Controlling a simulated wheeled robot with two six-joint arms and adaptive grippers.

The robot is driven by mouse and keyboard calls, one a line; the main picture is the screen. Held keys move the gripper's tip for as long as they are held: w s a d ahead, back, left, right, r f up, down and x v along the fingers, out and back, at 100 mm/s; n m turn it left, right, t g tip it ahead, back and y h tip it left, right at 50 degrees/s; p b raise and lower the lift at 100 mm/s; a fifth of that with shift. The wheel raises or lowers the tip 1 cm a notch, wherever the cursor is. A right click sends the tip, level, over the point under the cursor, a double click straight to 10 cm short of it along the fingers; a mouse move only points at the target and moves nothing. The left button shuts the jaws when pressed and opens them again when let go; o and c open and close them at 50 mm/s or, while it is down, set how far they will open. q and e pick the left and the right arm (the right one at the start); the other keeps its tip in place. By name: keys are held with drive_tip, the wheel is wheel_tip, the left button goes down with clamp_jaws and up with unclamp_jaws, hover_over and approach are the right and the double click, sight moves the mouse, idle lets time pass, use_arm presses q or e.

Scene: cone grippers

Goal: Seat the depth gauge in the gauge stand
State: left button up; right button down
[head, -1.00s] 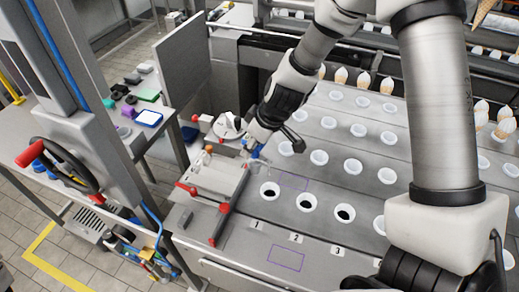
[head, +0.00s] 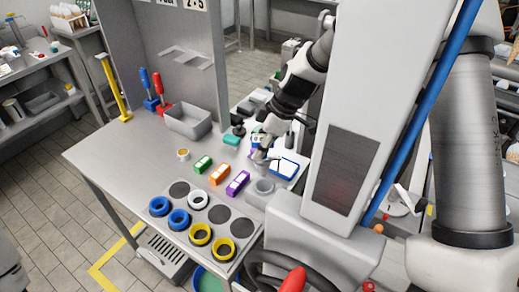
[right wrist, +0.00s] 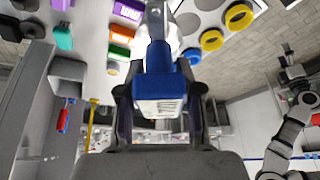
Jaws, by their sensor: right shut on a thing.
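The depth gauge (right wrist: 158,82) shows in the right wrist view as a blue body with a pale face and a silvery stem pointing away. My right gripper (right wrist: 158,100) is shut on it.
Green (head: 203,165), orange (head: 219,174) and purple (head: 237,183) blocks lie left of the cup. A panel (head: 215,215) with blue, white and yellow rings lies in front. A blue-rimmed tray (head: 285,167) is close to the gripper; a grey bin (head: 188,121) stands behind.

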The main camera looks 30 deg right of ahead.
sight(260, 175)
drive_tip(key=shift+s+d, duration=0.1)
drive_tip(key=shift+s, duration=0.15)
drive_tip(key=shift+s+d+f+b, duration=0.1)
drive_tip(key=shift+s+f+b, duration=0.15)
drive_tip(key=shift+b, duration=0.1)
drive_tip(key=shift+f, duration=0.35)
drive_tip(key=f+b, duration=0.1)
drive_tip(key=f, duration=0.1)
drive_tip(key=shift+w+f+b, duration=0.35)
drive_tip(key=shift+b, duration=0.05)
drive_tip(key=shift+s+f+b, duration=0.15)
drive_tip(key=shift+f+b, duration=0.25)
drive_tip(key=shift+f, duration=0.35)
drive_tip(key=shift+s+f+b, duration=0.1)
drive_tip(key=shift+f+b, duration=0.25)
drive_tip(key=shift+f, duration=0.35)
wheel_tip(260, 175, down, 2)
drive_tip(key=shift+w+f+b, duration=0.1)
drive_tip(key=shift+f+b, duration=0.1)
drive_tip(key=shift+b, duration=1)
